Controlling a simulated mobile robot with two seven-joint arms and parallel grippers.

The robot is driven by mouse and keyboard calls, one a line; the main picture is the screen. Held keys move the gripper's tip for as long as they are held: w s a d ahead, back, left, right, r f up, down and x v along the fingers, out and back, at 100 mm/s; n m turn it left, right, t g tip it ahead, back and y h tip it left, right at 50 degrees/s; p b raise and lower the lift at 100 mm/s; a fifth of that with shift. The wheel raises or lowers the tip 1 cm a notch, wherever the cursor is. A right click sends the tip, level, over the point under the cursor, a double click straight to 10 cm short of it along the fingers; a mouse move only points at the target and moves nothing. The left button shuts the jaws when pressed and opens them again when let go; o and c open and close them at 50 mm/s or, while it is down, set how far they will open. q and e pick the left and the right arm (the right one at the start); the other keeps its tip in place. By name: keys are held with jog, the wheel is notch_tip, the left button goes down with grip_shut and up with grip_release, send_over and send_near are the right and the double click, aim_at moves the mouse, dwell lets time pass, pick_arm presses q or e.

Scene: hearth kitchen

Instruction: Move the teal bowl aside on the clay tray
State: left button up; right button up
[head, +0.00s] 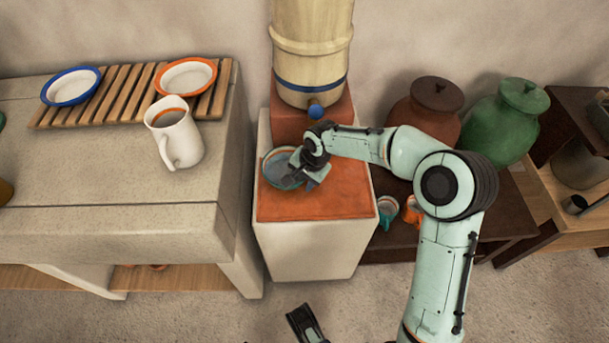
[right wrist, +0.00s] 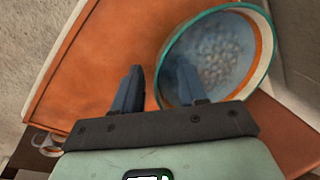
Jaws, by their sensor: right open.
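The teal bowl (head: 279,180) stands on the left part of the orange clay tray (head: 335,196), below the barrel's blue tap. In the right wrist view the bowl (right wrist: 262,25) has a teal rim, an orange band and a speckled blue-grey inside. My right gripper (head: 300,173) is at the bowl's right side. In the right wrist view its open fingers (right wrist: 160,68) appear on either side of the near rim, one over the bowl and one outside over the tray (right wrist: 85,75). Contact cannot be told. A dark part at the bottom edge (head: 305,325) looks like my left gripper; its jaws are unclear.
A wooden barrel (head: 312,45) with a blue tap (head: 316,110) stands behind the tray. A white pitcher (head: 175,135) and slatted rack (head: 115,95) are on the left counter. Teal (head: 383,212) and orange (head: 411,211) cups sit low on the right. The tray's front right is clear.

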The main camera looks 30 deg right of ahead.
grip_shut()
